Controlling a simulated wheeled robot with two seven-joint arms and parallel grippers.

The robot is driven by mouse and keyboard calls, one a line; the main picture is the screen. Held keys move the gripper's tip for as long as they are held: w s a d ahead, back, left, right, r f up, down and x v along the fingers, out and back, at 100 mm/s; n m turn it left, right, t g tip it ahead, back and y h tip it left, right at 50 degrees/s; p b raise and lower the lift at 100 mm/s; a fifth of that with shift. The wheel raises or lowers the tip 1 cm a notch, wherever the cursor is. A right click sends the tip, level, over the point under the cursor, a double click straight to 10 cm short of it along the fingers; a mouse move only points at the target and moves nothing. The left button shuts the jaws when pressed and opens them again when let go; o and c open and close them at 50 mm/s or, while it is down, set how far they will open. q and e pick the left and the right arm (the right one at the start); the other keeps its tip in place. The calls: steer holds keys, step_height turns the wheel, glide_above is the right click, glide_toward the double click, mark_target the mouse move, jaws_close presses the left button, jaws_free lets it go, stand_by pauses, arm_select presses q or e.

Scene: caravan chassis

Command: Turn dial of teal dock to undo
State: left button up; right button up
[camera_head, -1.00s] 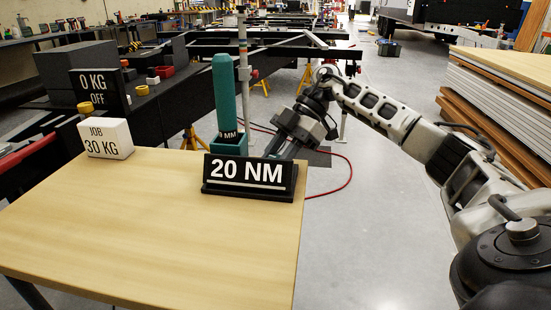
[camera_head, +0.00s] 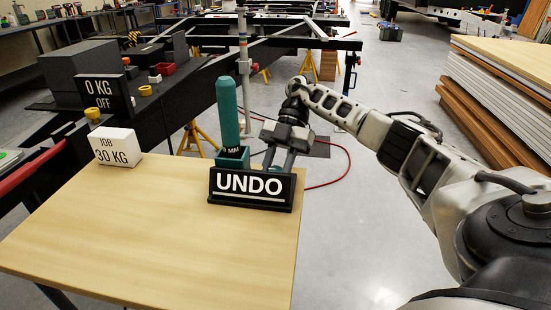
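The teal dock (camera_head: 233,158) stands behind the black sign at the far right of the wooden table, with a tall teal cylindrical tool (camera_head: 228,112) upright in it. The sign (camera_head: 250,187) in front reads "UNDO". The dock's dial is not clearly seen; the sign hides the dock's lower part. My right gripper (camera_head: 277,160) reaches down just right of the dock, behind the sign. Its two fingers show apart, but their tips are hidden, so I cannot tell whether they hold anything. My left gripper is not in view.
A white block (camera_head: 117,147) reading "JOB 30 KG" sits at the table's left. Behind it a black display (camera_head: 104,97) reads "0 KG OFF". The middle of the wooden table (camera_head: 160,225) is clear. Stacked panels (camera_head: 497,95) stand at the right, and a red hose (camera_head: 345,170) lies on the floor.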

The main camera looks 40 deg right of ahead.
steer(key=shift+r+n+g+h+p, duration=0.3)
steer(key=shift+n+g+h+p, duration=0.1)
steer(key=shift+n+g+p, duration=0.5)
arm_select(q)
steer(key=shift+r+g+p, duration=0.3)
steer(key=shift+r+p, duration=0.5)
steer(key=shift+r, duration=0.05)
arm_select(e)
steer(key=shift+f+n+g+h, duration=0.15)
steer(key=shift+n+g+h, duration=0.15)
steer(key=shift+n, duration=0.5)
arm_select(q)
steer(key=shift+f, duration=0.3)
arm_select(e)
steer(key=shift+f, duration=0.1)
steer(key=o, duration=0.7)
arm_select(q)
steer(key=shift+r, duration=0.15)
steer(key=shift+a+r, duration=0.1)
